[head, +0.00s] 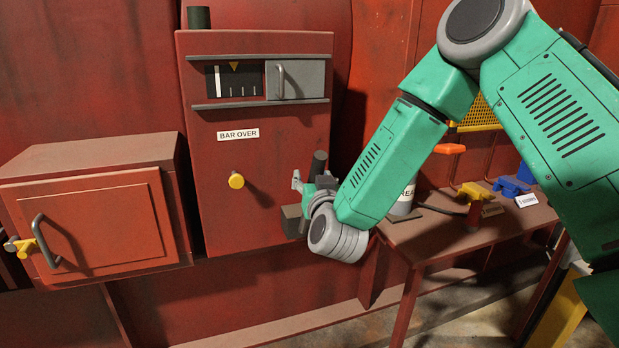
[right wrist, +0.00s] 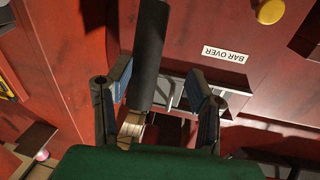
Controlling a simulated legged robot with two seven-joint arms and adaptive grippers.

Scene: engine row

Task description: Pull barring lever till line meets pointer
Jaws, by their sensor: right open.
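The barring lever has a black cylindrical grip (head: 319,163), which stands up at the right side of the red BAR OVER cabinet (head: 215,150). In the right wrist view the lever grip (right wrist: 149,55) lies between my finger pads, nearer the left one, with a visible gap to the right one. My right gripper (head: 306,187) is open around it; it also shows in the right wrist view (right wrist: 160,72). A thick white line (head: 217,82) and several thin marks show below; the thick line is left of the pointer. My left gripper is out of view.
A handled cover (head: 300,80) fills the window's right part. A yellow knob (head: 236,181) sticks out of the cabinet front. A red box with a door (head: 95,225) juts out at left. A table (head: 440,235) at right carries tools and a container.

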